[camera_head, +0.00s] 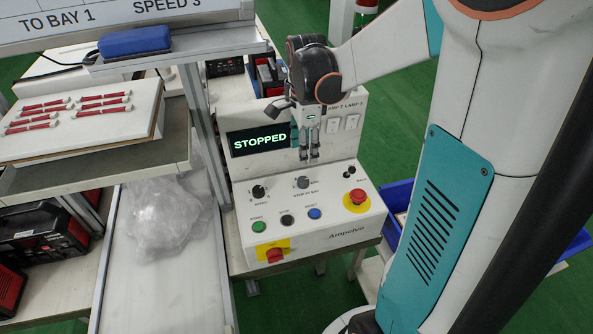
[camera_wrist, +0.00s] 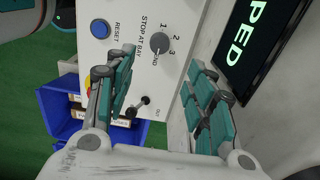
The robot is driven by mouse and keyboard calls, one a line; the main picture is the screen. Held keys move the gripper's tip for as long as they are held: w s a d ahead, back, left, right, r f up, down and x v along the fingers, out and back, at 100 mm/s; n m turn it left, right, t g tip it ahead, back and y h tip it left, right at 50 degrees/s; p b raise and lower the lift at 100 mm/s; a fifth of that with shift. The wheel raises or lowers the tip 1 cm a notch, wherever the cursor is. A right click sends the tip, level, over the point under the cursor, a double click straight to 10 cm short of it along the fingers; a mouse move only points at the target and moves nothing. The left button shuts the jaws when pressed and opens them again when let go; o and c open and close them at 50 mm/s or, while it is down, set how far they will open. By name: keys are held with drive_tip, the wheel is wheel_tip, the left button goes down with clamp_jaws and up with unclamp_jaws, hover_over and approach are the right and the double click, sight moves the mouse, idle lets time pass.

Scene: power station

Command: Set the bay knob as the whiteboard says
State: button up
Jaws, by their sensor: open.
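The whiteboard (camera_head: 130,24) at the upper left shows "TO BAY 1" and "SPEED 3"; its upper part is cut off. The bay knob (camera_head: 303,182) is a grey round knob on the white control panel, labelled "STOP AT BAY". In the wrist view the bay knob (camera_wrist: 159,43) has marks 1, 2, 3 and END around it; I cannot tell clearly where its pointer stands. My gripper (camera_head: 309,157) is open and empty, pointing down above and behind the knob, apart from it. In the wrist view its teal fingers (camera_wrist: 165,80) stand on either side of the picture.
The display (camera_head: 259,140) reads "STOPPED". Near the knob are a second black dial (camera_head: 258,192), a green button (camera_head: 259,227), a blue button (camera_head: 314,213) and a red emergency stop (camera_head: 357,197). A red switch (camera_head: 275,255) sits on the front. A blue bin (camera_head: 396,205) stands right.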

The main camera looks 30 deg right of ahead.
sight(303, 179)
wheel_tip(303, 179, down, 11)
drive_tip(key=b, duration=0.3)
drive_tip(key=shift+b, duration=0.35)
drive_tip(key=c, duration=1.1)
